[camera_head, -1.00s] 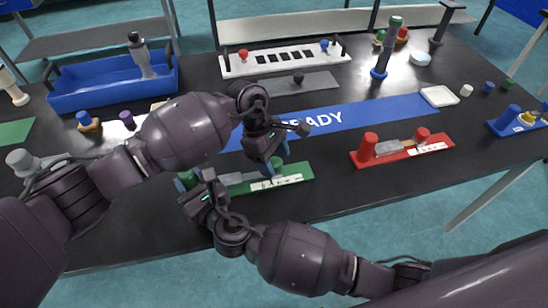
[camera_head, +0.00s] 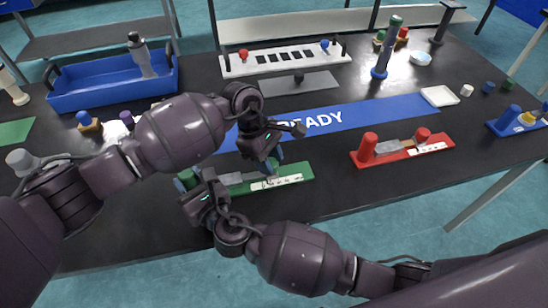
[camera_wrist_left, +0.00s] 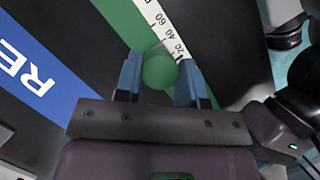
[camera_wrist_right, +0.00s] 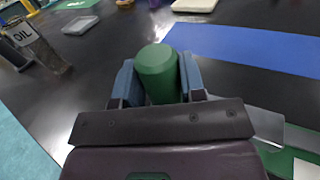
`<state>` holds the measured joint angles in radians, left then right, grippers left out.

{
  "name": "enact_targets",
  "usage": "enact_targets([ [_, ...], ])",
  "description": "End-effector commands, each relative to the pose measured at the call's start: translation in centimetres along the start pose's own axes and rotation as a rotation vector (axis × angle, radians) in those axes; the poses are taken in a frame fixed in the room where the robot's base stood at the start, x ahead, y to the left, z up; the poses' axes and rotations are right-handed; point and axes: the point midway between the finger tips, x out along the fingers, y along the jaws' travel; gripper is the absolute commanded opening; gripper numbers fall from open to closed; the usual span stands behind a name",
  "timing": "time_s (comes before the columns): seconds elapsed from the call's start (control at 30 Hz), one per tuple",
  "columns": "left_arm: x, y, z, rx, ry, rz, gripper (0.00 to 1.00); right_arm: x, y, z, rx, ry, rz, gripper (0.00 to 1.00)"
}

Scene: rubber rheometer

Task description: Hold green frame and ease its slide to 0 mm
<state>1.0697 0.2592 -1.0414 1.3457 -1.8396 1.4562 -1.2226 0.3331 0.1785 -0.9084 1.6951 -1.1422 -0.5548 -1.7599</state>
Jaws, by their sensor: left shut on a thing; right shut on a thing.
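The green frame (camera_head: 300,171) lies on the black table at the front, with a white scale strip (camera_head: 285,181) along its near edge. My right gripper (camera_head: 190,186) is shut on the frame's upright green post (camera_wrist_right: 157,68) at its left end; the post fills the jaws in the right wrist view. My left gripper (camera_head: 270,166) is shut on the round green slide knob (camera_wrist_left: 159,70). In the left wrist view the knob sits beside the low end of the scale, near the 20 mark; the exact reading is unclear. A grey plate (camera_head: 232,179) lies between the two grippers.
A red frame (camera_head: 440,145) of the same kind lies to the right. The blue READY strip (camera_head: 390,110) lies behind the green frame. A blue tray (camera_head: 100,97) and a white rack (camera_head: 285,65) stand farther back. The table's front edge is close.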

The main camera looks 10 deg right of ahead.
Motion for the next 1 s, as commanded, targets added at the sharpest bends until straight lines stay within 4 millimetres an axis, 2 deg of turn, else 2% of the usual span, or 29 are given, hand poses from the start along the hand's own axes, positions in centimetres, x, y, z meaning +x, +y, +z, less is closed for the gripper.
enact_targets([
  [0.1,-0.4,-0.8,-1.0,-0.002,0.004,0.0,0.0,0.0,-0.1,0.0,0.001,0.001,-0.003,0.07],
  [0.4,-0.5,-1.1,-1.2,-0.003,0.003,-0.002,0.0,0.0,-0.3,-0.1,0.0,0.002,-0.007,0.07],
  [0.43,-0.5,-1.1,-1.2,-0.003,0.003,-0.002,0.38,0.0,-0.3,-0.1,0.0,0.002,-0.007,0.07],
  [0.6,-0.5,-1.1,-1.2,-0.003,0.003,-0.002,0.62,0.0,-0.3,-0.1,-0.001,0.002,-0.006,0.07],
  [0.87,-0.5,-1.1,-1.1,-0.001,0.001,-0.001,0.62,0.0,-0.1,-0.1,-0.001,0.002,-0.003,0.06],
  [1.0,-1.3,-1.1,-1.1,-0.002,0.002,0.0,0.62,0.0,-0.1,-0.1,0.0,0.002,-0.002,0.06],
])
